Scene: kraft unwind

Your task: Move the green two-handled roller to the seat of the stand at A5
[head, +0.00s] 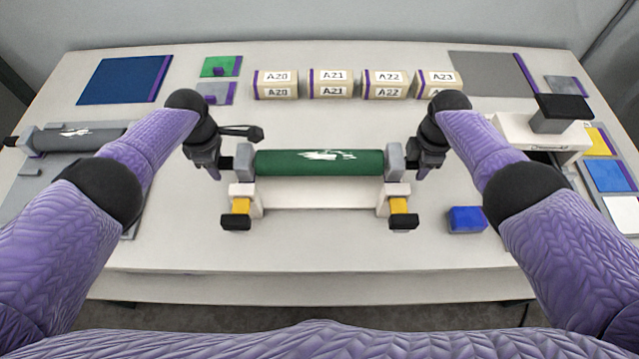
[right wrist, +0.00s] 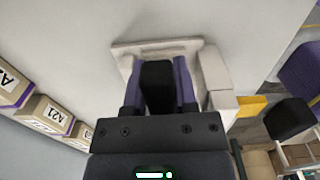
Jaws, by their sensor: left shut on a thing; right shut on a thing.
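The green roller (head: 320,162) lies level across the middle of the table, with a grey block at each end. My left gripper (head: 222,162) is shut on its left handle. My right gripper (head: 420,162) is shut on its right handle; the right wrist view shows the black handle (right wrist: 157,85) between the fingers. A white stand (head: 320,195) is directly under and in front of the roller. Its two yellow latches (head: 240,206) with black knobs point to the front. I cannot tell whether the roller touches the seat. No A5 label is legible.
A grey roller (head: 80,138) rests on a stand at the left. Boxes labelled A20 to A23 (head: 330,84) line the back. A blue block (head: 467,219) lies right of the stand. A white device with a black top (head: 563,112) is at the right. The front table strip is clear.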

